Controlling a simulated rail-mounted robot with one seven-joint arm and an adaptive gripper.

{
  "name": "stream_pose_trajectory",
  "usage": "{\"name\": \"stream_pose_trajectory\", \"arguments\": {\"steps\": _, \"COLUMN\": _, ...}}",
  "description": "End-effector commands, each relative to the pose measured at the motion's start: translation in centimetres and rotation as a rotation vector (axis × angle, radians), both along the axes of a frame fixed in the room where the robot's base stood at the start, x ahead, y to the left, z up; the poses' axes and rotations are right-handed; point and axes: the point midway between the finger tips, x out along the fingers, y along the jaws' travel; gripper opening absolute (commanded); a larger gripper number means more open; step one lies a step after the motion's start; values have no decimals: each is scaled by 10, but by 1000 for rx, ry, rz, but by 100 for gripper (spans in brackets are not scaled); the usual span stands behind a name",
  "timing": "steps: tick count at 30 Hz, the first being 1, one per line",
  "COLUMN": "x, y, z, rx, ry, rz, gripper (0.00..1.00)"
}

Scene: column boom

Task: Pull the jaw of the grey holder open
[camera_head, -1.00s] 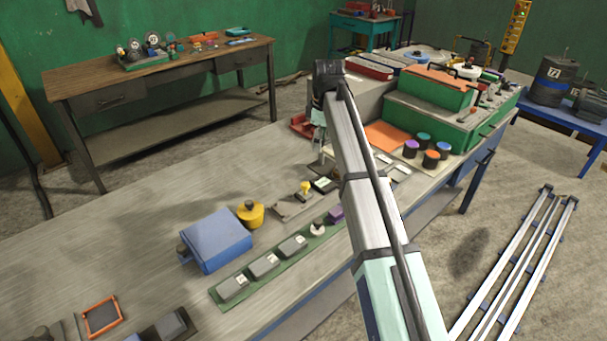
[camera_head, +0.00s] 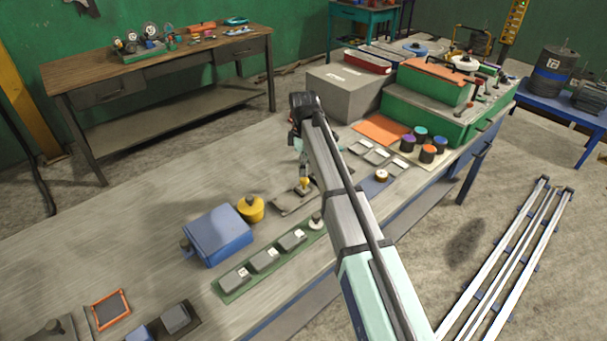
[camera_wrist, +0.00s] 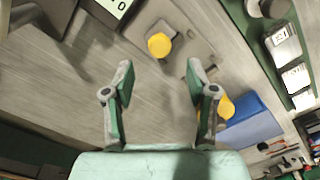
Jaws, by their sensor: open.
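The grey holder (camera_head: 286,205) is a low flat piece on the bench with a yellow knob (camera_head: 304,184) on it. My gripper (camera_head: 304,205) is above and beside it and partly covers it in the head view. In the wrist view the holder (camera_wrist: 190,38) and its round yellow knob (camera_wrist: 159,44) lie just beyond my fingertips. My gripper (camera_wrist: 160,80) is open there, with nothing between its fingers. The knob is roughly in line with the gap. I cannot tell whether the jaw is open, or how high the fingers are above the bench.
A yellow canister (camera_head: 250,209) and a blue box (camera_head: 217,236) stand left of the holder. A green strip (camera_head: 235,291) with several grey blocks runs along the front edge. A large grey box (camera_head: 342,92) and green cases (camera_head: 425,110) stand behind.

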Motion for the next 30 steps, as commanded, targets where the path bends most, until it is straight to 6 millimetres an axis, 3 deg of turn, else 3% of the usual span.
{"name": "stream_pose_trajectory", "arguments": {"steps": 9, "x": 0, "y": 0, "z": -44, "rx": 0, "ry": 2, "rz": 0, "gripper": 57}}
{"name": "stream_pose_trajectory", "arguments": {"steps": 23, "x": 0, "y": 0, "z": -54, "rx": 0, "ry": 0, "rz": -1, "gripper": 57}}
{"name": "stream_pose_trajectory", "arguments": {"steps": 27, "x": 0, "y": 0, "z": -54, "rx": 0, "ry": 0, "rz": -1, "gripper": 8}}
{"name": "stream_pose_trajectory", "arguments": {"steps": 28, "x": 0, "y": 0, "z": -54, "rx": 0, "ry": 0, "rz": -1, "gripper": 0}}
{"name": "stream_pose_trajectory", "arguments": {"steps": 30, "x": 0, "y": 0, "z": -54, "rx": 0, "ry": 0, "rz": -1, "gripper": 0}}
